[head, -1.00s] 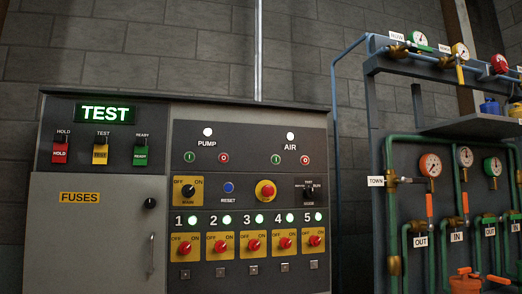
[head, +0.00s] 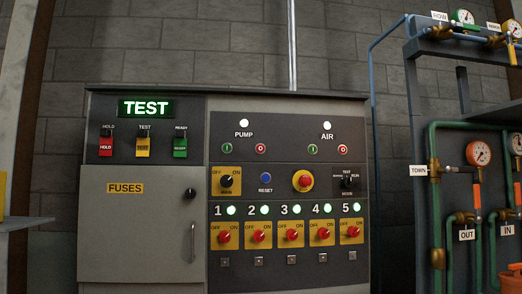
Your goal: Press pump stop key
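The control cabinet (head: 143,229) stands upright ahead in the head view. On its right panel, the PUMP group has a white lit lamp (head: 244,123), a green-ringed start key (head: 227,148) marked I, and the red-ringed pump stop key (head: 260,149) marked O. The AIR group beside it has a lit lamp (head: 327,125), a green key (head: 313,149) and a red key (head: 344,149). The green display (head: 146,108) reads TEST. Neither of my grippers is in view.
Below the keys are the main switch (head: 226,181), blue reset button (head: 265,178), red emergency knob (head: 303,180) and several numbered switches with lit lamps. A pipe rack with gauges (head: 479,152) stands at the right. A grey shelf edge (head: 24,223) juts in at the left.

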